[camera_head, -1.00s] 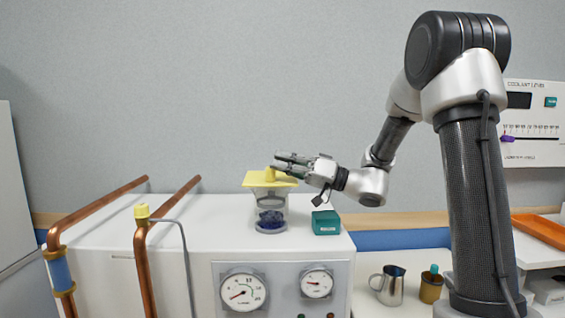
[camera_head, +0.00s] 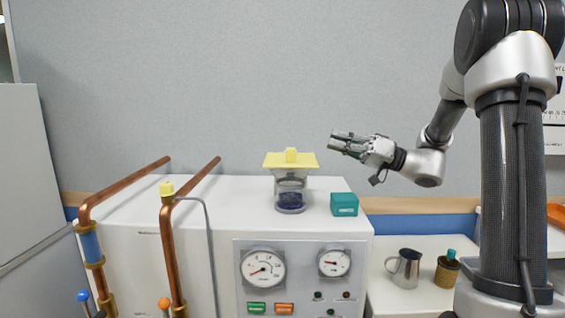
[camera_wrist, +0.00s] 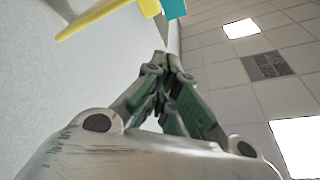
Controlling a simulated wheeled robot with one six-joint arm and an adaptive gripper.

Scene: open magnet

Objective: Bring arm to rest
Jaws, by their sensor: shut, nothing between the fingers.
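My gripper (camera_head: 340,140) is shut and empty in the head view, raised above the white cabinet to the right of the yellow lid. Its closed fingers also show in the wrist view (camera_wrist: 165,75). My arm reaches in from the right with the gripper pointing left. A glass jar (camera_head: 290,189) with dark blue contents stands on the cabinet, with the yellow lid (camera_head: 291,159) on top. The gripper is apart from the lid. In the wrist view the yellow lid (camera_wrist: 95,15) shows at the top.
A teal box (camera_head: 344,204) sits right of the jar on the white cabinet (camera_head: 240,215). Copper pipes (camera_head: 169,250) rise at the left. A metal jug (camera_head: 404,268) and a brown pot (camera_head: 446,272) stand on the lower surface at the right.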

